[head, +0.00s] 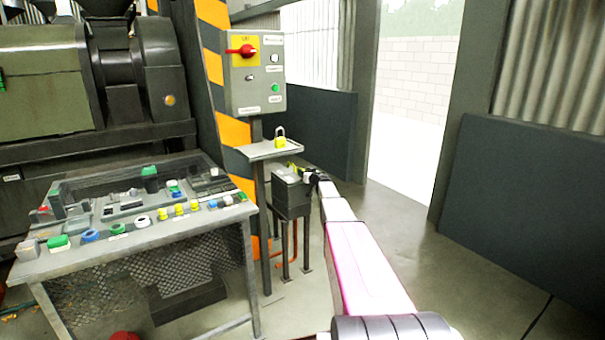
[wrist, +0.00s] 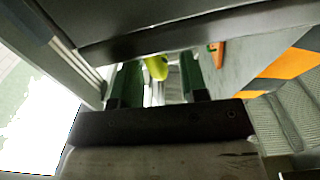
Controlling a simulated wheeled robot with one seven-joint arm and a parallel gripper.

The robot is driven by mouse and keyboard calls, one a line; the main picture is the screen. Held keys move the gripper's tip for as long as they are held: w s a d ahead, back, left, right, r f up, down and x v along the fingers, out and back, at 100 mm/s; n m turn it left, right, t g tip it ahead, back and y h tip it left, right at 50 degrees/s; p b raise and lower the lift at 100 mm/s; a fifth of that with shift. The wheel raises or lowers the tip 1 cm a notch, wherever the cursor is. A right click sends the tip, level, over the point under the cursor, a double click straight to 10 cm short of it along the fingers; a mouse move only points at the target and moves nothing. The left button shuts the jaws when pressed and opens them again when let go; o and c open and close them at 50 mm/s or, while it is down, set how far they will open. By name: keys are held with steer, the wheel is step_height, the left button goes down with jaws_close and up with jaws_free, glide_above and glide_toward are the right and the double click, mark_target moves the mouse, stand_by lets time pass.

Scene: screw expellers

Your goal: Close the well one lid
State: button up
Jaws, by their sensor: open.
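A dark grey box (head: 291,192) on a thin-legged stand is at the middle of the head view, below a small shelf. It may be the well, but I cannot make out which part is the lid. My gripper (head: 299,172) is at the box's top right, small and partly lost against it. In the wrist view my gripper (wrist: 160,62) shows two green fingers spread apart. A yellow-green piece (wrist: 157,68) shows between them; I cannot tell whether they touch it. A dark slab edge (wrist: 190,33) crosses just beyond the fingers.
A yellow padlock (head: 280,142) stands on the shelf (head: 262,152) above the box. A control panel (head: 254,85) with a red switch is above that. A bench (head: 150,236) with several small parts is at left. The floor (head: 480,270) at right is clear.

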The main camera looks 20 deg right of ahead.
steer(key=v, duration=0.9)
steer(key=shift+s+a, duration=0.15)
steer(key=shift+a, duration=0.05)
steer(key=s+a+f+m+g+h, duration=0.1)
steer(key=s+a+f+g, duration=0.3)
steer(key=s, duration=1.3)
steer(key=s+a+f+g+h, duration=0.2)
steer(key=s+a+f+g, duration=0.2)
steer(key=s, duration=1.3)
steer(key=s+a+f+m+g+h, duration=0.1)
steer(key=s+a+f+g, duration=0.3)
steer(key=s+a+g, duration=0.5)
steer(key=s+a+h, duration=0.1)
steer(key=s+a, duration=0.4)
steer(key=s, duration=0.3)
steer(key=shift+s+f+m+h, duration=0.2)
steer(key=shift+s+m+h, duration=0.1)
steer(key=shift+s, duration=0.05)
